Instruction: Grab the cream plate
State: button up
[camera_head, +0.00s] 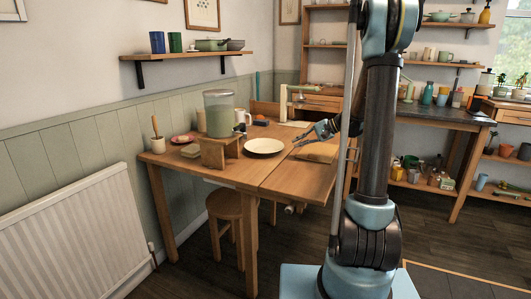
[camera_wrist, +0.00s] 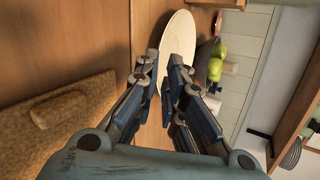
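The cream plate (camera_head: 264,146) lies flat on the wooden table, near the seam between its two parts. In the wrist view the plate (camera_wrist: 178,32) is a pale oval ahead of my fingers, its near part partly covered by them. My gripper (camera_head: 298,143) is just right of the plate in the head view, pointing toward it. In the wrist view my gripper (camera_wrist: 160,68) has its two fingers apart with nothing held between them. I cannot tell whether a fingertip touches the rim.
A glass dispenser (camera_head: 219,112) on a wooden stand (camera_head: 212,154) is close left of the plate. A wooden board (camera_head: 317,153) lies right of it, below my gripper. A white mug (camera_head: 243,117) stands behind. The table front (camera_head: 225,174) is clear. A stool (camera_head: 224,205) is underneath.

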aim_at(279, 157)
jog(key=x, duration=1.1)
jog(key=shift+f, duration=0.15)
grip_shut()
